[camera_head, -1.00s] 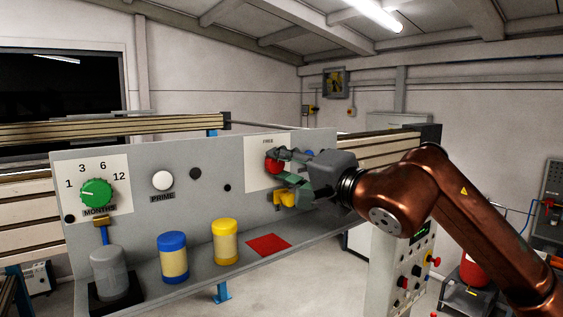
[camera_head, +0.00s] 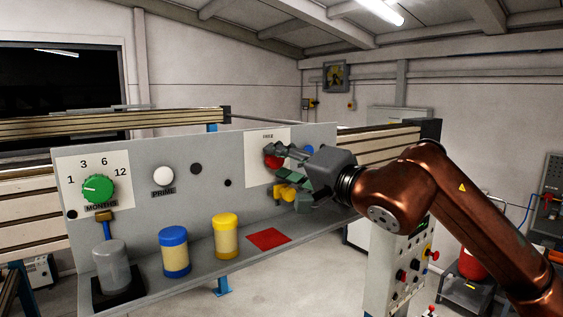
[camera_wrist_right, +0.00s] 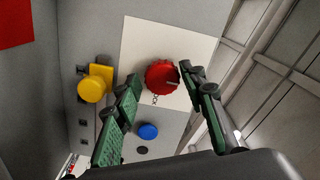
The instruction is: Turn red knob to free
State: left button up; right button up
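The red knob (camera_head: 272,162) sits on a white plate (camera_head: 254,148) marked FREE at the right end of the grey panel. My right gripper (camera_head: 283,162) is at the knob, with one finger above it and one below, and partly hides it. My left gripper is not in view.
A yellow knob (camera_wrist_right: 93,88) and a blue button (camera_wrist_right: 148,131) are close to the fingers. The shelf below holds a blue-capped jar (camera_head: 174,254), a yellow-capped jar (camera_head: 225,238) and a red square (camera_head: 268,239). A green months dial (camera_head: 97,189) is at far left.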

jog(key=shift+o, duration=0.8)
jog(key=shift+r, duration=0.1)
jog(key=shift+d, duration=0.1)
jog(key=v, duration=1.2)
